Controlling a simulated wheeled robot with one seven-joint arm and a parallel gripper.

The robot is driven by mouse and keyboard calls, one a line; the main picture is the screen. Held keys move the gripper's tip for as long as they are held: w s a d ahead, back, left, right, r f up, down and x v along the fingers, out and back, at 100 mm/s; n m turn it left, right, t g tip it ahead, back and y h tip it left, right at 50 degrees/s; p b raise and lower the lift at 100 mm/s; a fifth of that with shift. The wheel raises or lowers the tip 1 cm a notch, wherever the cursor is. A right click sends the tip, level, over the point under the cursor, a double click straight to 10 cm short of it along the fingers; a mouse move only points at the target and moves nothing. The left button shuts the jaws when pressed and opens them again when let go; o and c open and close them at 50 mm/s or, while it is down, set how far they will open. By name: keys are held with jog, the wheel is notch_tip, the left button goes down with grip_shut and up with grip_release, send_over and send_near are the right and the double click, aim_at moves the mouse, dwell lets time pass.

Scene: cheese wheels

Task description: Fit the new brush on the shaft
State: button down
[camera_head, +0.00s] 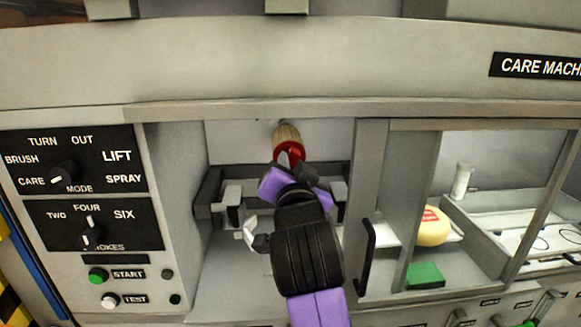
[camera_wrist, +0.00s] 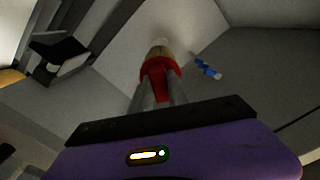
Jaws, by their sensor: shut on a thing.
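The brush has tan bristles and a red end. In the head view the brush (camera_head: 287,138) is near the back wall of the open bay, in front of my gripper (camera_head: 287,160). My gripper is shut on its red end. The wrist view shows the brush (camera_wrist: 160,62) pointing away from my gripper (camera_wrist: 159,88), its far end close to a pale surface. A small pale tip shows at its far end in the wrist view; I cannot tell whether it is the shaft or whether the brush is on it.
The left control panel (camera_head: 85,190) has mode and strokes dials. A black handle (camera_head: 366,262) stands to the right, before a compartment with a yellow cheese wheel (camera_head: 433,228) and green block (camera_head: 425,275). A blue twisted piece (camera_wrist: 207,69) shows in the wrist view.

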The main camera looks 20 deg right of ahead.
jog(key=shift+x, duration=1.35)
jog(key=c, duration=1.2)
grip_release()
jog(key=shift+s, duration=0.1)
jog(key=b+v, duration=0.2)
jog(key=v, duration=0.5)
jog(key=shift+s, duration=0.3)
jog(key=shift+a, duration=0.15)
